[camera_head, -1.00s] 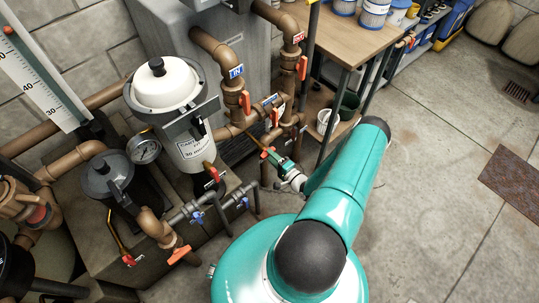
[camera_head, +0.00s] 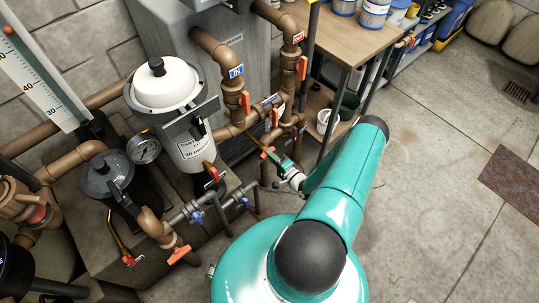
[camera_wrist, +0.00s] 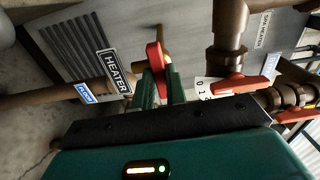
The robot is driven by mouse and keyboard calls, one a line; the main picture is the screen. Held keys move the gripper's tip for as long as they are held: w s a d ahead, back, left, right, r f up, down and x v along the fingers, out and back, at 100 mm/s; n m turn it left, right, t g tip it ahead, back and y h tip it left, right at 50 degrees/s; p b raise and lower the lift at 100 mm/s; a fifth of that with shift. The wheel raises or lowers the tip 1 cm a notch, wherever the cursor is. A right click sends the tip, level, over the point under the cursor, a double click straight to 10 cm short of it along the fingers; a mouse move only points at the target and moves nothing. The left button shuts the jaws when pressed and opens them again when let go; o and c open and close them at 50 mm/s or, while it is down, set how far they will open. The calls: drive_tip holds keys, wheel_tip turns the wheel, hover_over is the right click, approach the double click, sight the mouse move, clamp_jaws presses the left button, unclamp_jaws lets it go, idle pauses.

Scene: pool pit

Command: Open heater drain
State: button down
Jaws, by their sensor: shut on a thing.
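The heater (camera_head: 259,50) is a grey cabinet behind the brown pipes; its slatted side fills the back of the wrist view (camera_wrist: 128,28). A small red valve handle (camera_wrist: 155,57) stands between my gripper's (camera_wrist: 160,82) green fingers, in front of a brass-coloured fitting. My gripper is shut on this handle. In the head view my gripper (camera_head: 272,156) is low in front of the heater pipes, and the handle is small and partly hidden there. A black-and-white HEATER label (camera_wrist: 115,71) hangs just left of the fingers in the wrist view.
Another red-handled valve (camera_wrist: 241,86) is close on the right in the wrist view. A brown pipe (camera_wrist: 50,97) runs on the left. In the head view, a white filter canister (camera_head: 190,140) stands left of my gripper and a wooden bench (camera_head: 347,40) behind it.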

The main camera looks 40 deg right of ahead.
drive_tip(key=n, duration=1.8)
drive_tip(key=shift+s+f, duration=0.1)
drive_tip(key=shift+s, duration=0.05)
drive_tip(key=c, duration=1.3)
unclamp_jaws()
